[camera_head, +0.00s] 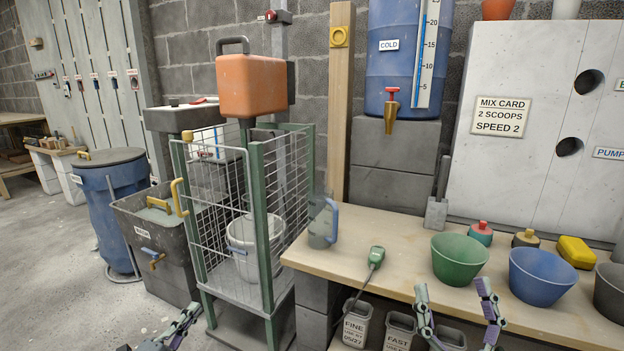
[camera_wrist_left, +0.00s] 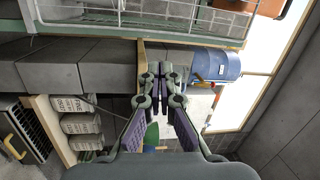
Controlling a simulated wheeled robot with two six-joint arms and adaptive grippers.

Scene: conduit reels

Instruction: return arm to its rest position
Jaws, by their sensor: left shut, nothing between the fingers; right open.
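My left gripper (camera_head: 188,314) is low at the left of the head view, partly cut off by the bottom edge, in front of the wire-mesh cage. In the left wrist view its fingers (camera_wrist_left: 162,76) are together with nothing between them. My right gripper (camera_head: 455,294) is open and empty at the bottom edge of the head view. Its two fingers stand wide apart in front of the bench (camera_head: 380,240), below the green bowl (camera_head: 459,259) and the blue bowl (camera_head: 541,277).
The green-framed cage (camera_head: 264,240) holds a white bucket (camera_head: 246,250). A grey bin (camera_head: 150,233) and a blue drum (camera_head: 105,200) stand left of it. A jug (camera_head: 321,225) and a green-handled tool (camera_head: 376,257) are on the bench. Labelled containers (camera_head: 355,325) sit below it.

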